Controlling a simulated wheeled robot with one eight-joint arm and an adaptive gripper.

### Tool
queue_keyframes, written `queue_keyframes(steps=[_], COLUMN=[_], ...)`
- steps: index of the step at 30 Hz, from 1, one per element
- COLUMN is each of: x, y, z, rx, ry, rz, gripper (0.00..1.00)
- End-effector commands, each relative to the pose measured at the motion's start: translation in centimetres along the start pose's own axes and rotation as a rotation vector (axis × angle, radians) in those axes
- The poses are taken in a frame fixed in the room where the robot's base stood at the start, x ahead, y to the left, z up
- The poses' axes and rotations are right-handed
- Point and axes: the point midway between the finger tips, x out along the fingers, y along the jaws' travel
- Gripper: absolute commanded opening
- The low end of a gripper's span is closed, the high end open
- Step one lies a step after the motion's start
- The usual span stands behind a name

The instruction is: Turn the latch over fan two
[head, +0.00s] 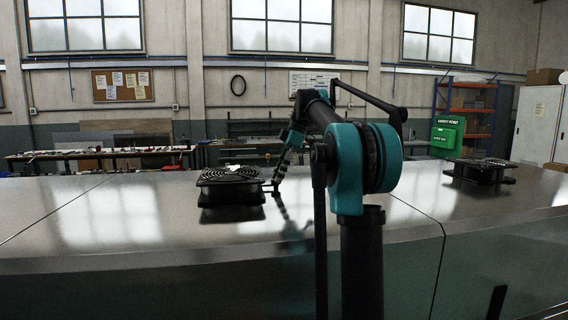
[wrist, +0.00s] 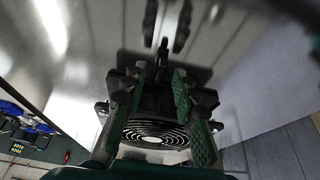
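A black fan (head: 231,185) with a round ringed grille sits on the shiny metal dryer top, left of my arm in the head view. The fan (wrist: 155,133) also shows in the wrist view, between and beyond my fingers. My gripper (head: 277,184) is low at the fan's right side. In the wrist view my gripper (wrist: 160,72) has its two green-padded fingers apart, at the fan's edge. A small dark bar, likely the latch (wrist: 163,48), sticks out between the fingertips. I cannot tell whether the fingers touch it. No number shows on the fan.
A second black fan (head: 480,170) sits on the dryer top (head: 110,215) at the right. The metal around both fans is clear. A workbench (head: 100,155), a green cabinet (head: 447,135) and shelves (head: 470,105) stand behind.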

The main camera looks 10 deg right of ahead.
Motion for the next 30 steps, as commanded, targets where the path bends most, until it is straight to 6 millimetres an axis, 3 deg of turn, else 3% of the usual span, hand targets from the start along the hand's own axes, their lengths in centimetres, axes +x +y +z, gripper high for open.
queue_keyframes(steps=[15, 21, 30], x=[-8.9, -10.8, -11.4], y=[0.1, 0.0, 0.0], z=[0.1, 0.1, 0.0], rx=[0.001, 0.000, 0.000], ry=[0.000, 0.000, 0.000], rz=[0.000, 0.000, 0.000], gripper=[0.28, 0.28, 0.28])
